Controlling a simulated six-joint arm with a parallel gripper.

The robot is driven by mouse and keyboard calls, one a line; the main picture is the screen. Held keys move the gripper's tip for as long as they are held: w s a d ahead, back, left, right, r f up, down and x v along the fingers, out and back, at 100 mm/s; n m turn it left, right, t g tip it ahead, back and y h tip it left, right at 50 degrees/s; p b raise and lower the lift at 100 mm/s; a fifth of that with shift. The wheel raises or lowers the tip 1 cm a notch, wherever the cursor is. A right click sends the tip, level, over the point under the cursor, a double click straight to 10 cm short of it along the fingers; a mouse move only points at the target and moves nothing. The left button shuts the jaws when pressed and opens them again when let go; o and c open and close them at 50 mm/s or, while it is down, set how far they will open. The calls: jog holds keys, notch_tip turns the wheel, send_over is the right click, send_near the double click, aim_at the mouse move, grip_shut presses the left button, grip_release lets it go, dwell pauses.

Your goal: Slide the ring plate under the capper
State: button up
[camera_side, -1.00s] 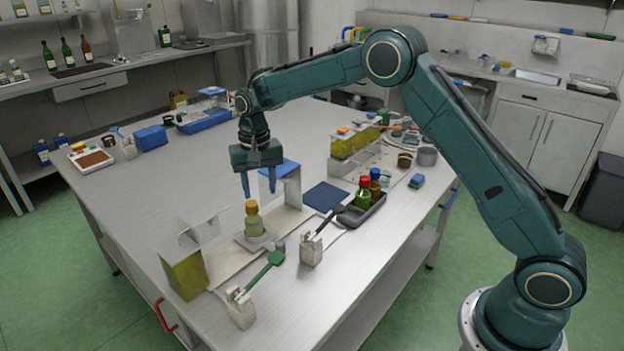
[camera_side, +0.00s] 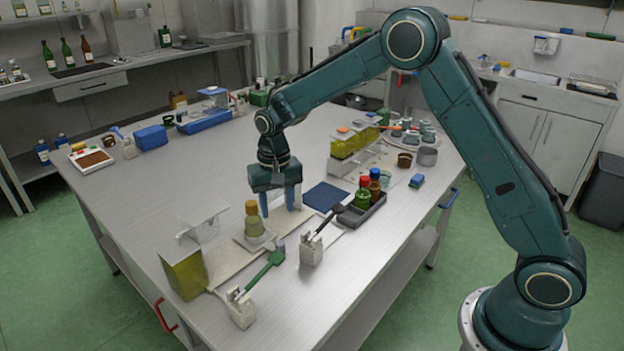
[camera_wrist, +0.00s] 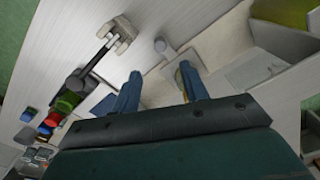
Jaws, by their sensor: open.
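The ring plate (camera_side: 242,240) is a pale flat plate on the table, with a small yellow-capped bottle (camera_side: 252,222) standing upright on it. A small grey knob (camera_wrist: 160,46) shows beside the plate in the wrist view. My gripper (camera_side: 277,208) is open and points down, just right of the bottle in the side view. In the wrist view my gripper (camera_wrist: 160,70) has its right finger in front of the bottle, and nothing shows between the fingers.
A clear-walled box with yellow-green liquid (camera_side: 186,275) stands left. Clamps with a green handle (camera_side: 262,266) and a black handle (camera_side: 328,222) stand in front. A black tray (camera_side: 362,212) with bottles and a dark blue mat (camera_side: 326,196) lie right.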

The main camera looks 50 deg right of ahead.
aim_at(280, 243)
notch_tip(280, 243, down, 12)
dwell(0.6)
grip_shut()
